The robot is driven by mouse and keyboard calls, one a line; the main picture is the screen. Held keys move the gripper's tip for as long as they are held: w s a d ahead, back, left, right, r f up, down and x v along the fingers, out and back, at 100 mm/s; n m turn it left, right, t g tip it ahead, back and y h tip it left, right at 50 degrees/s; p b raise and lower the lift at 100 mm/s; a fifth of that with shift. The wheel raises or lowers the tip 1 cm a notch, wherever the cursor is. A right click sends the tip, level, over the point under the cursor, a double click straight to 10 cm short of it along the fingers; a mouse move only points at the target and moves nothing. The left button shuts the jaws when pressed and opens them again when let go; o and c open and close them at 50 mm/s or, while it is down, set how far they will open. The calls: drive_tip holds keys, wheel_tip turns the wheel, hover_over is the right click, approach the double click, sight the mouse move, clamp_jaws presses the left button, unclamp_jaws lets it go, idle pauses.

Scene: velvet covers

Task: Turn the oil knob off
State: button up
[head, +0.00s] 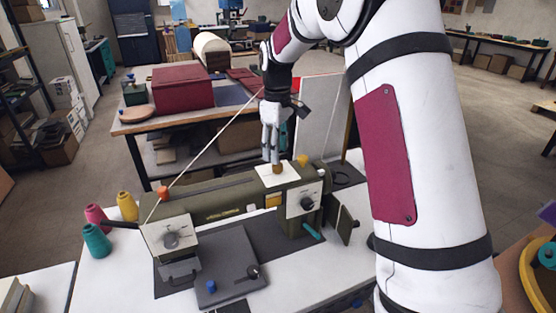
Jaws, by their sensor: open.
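An olive-green machine (225,198) lies across the white table. My gripper (274,160) points straight down over a white plate (288,177) on its top. A small brass-coloured knob (277,169) stands on that plate, right at my fingertips. The fingers are open, but I cannot tell whether they touch the knob or straddle it. Dark round knobs on white dial plates show on the right front (307,203) and left front (171,241). No label is legible, so I cannot tell which knob is the oil knob.
An orange knob (163,193) and a yellow one (303,160) rise from the machine's top. A taut pale cord runs from its left end up toward my gripper. Thread cones (97,241) stand at left. A red box (183,87) sits on the table behind.

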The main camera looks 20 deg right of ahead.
sight(277, 168)
drive_tip(key=shift+f, duration=2.2)
clamp_jaws()
